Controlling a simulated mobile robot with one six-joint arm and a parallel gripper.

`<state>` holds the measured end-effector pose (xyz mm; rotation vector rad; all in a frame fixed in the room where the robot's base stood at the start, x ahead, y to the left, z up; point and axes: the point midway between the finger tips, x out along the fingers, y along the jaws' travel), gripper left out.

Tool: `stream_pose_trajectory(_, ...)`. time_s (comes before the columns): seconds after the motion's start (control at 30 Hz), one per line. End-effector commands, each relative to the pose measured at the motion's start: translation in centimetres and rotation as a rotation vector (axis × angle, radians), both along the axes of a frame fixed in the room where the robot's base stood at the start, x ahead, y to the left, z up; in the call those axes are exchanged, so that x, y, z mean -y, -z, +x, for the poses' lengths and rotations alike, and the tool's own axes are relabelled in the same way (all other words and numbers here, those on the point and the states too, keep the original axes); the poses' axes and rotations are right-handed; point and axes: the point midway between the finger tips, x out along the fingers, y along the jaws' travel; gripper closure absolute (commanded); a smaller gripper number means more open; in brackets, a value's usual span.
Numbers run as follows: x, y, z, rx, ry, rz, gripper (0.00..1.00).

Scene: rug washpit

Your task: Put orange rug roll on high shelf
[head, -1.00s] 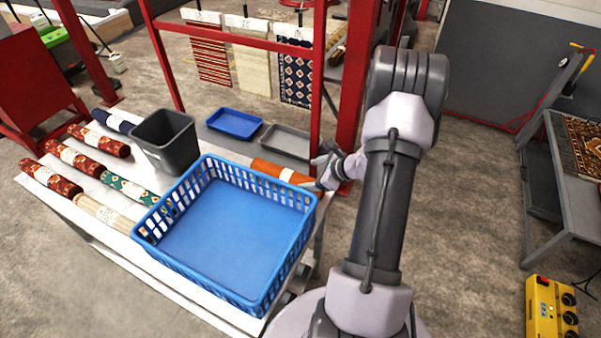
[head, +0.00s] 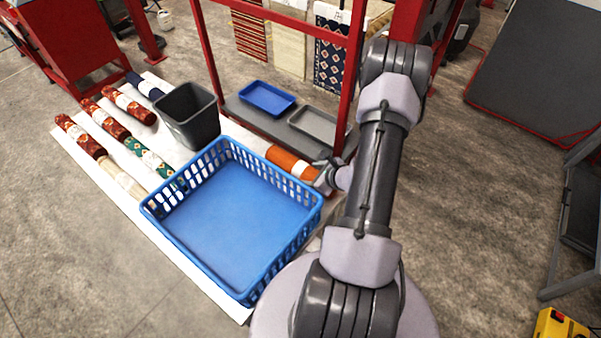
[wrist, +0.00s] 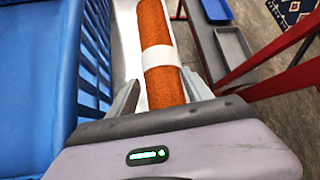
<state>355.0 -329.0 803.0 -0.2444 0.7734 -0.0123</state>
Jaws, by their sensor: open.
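The orange rug roll (head: 287,160) lies on the white table top behind the blue basket, with a white band around it. In the wrist view the orange rug roll (wrist: 155,28) runs away from me between the spread fingers of my gripper (wrist: 165,92). In the head view my gripper (head: 326,172) is at the roll's right end, partly hidden by my wrist. The jaws are open, one finger on each side of the roll; I cannot tell whether they touch it. A red-framed rack stands behind the table; its low grey shelf (head: 255,118) shows, but its upper part is out of view.
The blue basket (head: 237,228) stands close beside the roll and gripper. A dark bin (head: 188,116) and several patterned rolls lie to the left. A blue tray (head: 267,97) and a grey tray (head: 315,124) sit on the low shelf. A red post (head: 353,75) rises close behind my arm.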

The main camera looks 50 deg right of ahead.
Motion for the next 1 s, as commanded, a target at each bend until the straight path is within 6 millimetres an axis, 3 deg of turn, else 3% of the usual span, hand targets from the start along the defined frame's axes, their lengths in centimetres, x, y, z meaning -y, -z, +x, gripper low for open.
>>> stream_pose_trajectory(0.2,0.2,1.9,3.9,0.0,-0.004,-0.002,0.41)
stream_pose_trajectory(0.5,0.4,2.4,4.6,0.001,0.0,-0.001,0.41)
stream_pose_trajectory(0.8,0.4,2.4,4.6,0.001,-0.001,-0.001,1.0)
stream_pose_trajectory(1.0,0.4,2.3,4.6,0.002,0.0,-0.001,1.0)
